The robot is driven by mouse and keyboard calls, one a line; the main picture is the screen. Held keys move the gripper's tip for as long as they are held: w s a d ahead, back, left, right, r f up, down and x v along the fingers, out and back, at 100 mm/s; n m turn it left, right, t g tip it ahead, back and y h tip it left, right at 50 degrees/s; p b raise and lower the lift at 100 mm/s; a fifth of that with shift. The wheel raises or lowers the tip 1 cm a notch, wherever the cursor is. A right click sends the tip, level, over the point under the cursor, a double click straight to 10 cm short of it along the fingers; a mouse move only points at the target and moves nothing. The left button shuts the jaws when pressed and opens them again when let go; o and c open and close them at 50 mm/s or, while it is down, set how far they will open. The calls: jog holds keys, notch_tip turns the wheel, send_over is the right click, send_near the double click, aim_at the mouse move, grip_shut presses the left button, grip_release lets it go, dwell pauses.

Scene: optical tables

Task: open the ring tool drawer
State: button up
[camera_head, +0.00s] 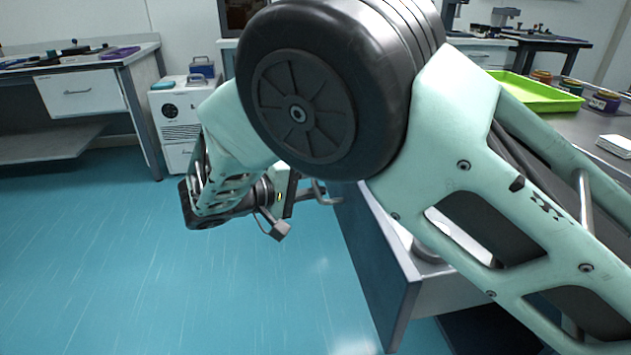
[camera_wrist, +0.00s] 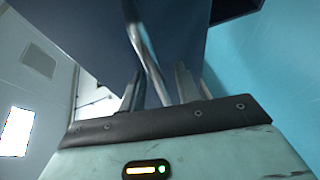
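The drawer (camera_head: 372,262) has a dark grey front and stands pulled out from the right-hand bench; its pale inside shows behind the front. A round whitish thing (camera_head: 430,250) inside is mostly hidden by my arm. The drawer's metal handle (camera_head: 325,194) sticks out from the front. My gripper (camera_head: 284,214) is beside the handle, with its fingers apart. In the wrist view the handle bar (camera_wrist: 147,55) runs lengthwise in the gap between my fingers (camera_wrist: 158,88), against the dark drawer front (camera_wrist: 85,30). I cannot tell whether a finger touches the bar.
The right-hand bench carries a bright green tray (camera_head: 535,93), several small jars (camera_head: 604,101) and a white stack (camera_head: 615,146). A white wheeled unit (camera_head: 183,118) and another bench (camera_head: 80,92) stand at the back left. The blue floor (camera_head: 190,270) left of the drawer is clear.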

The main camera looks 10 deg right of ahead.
jog(key=shift+a, duration=0.1)
jog(key=p+v, duration=0.2)
jog(key=v, duration=1.5)
jog(key=shift+r, duration=0.15)
jog(key=shift+a, duration=0.1)
